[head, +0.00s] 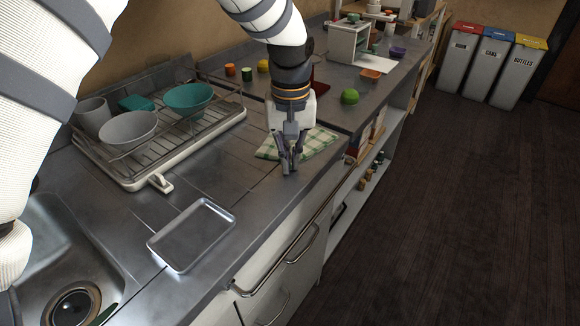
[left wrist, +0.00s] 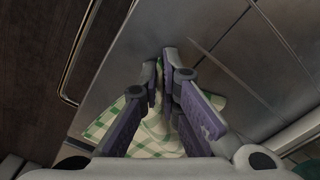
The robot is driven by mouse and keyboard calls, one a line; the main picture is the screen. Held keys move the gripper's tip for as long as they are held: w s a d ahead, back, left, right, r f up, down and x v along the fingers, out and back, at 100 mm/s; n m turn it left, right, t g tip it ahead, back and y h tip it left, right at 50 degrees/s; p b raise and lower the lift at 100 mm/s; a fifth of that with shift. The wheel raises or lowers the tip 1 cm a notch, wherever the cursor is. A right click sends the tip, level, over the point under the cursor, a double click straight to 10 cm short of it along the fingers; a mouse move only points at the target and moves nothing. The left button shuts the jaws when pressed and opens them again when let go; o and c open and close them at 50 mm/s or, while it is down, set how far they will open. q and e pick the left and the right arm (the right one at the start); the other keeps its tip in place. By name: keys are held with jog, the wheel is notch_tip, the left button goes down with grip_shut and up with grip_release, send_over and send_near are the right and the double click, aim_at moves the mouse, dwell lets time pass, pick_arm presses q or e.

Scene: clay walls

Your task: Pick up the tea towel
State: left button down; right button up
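The tea towel (head: 318,143) is green and white checked and lies on the metal counter, close to its front edge. My left gripper (head: 290,168) points down at the towel's near side and hides part of it. In the left wrist view the towel (left wrist: 97,128) spreads out on both sides beneath the fingers. The fingertips of my left gripper (left wrist: 160,62) are close together with a narrow gap. I cannot tell whether cloth is pinched between them. My right gripper is in neither view.
A metal tray (head: 192,235) lies nearer on the counter, beside the sink (head: 62,262). A dish rack (head: 165,165) with bowls and a cup stands left of the towel. A green ball-like item (head: 349,97) is farther back. The counter between tray and towel is clear.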

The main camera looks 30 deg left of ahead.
pick_arm(q)
jog(key=shift+s+f, duration=0.2)
notch_tip(320, 180, up, 21)
jog(key=p, duration=0.2)
jog(key=shift+w, duration=0.2)
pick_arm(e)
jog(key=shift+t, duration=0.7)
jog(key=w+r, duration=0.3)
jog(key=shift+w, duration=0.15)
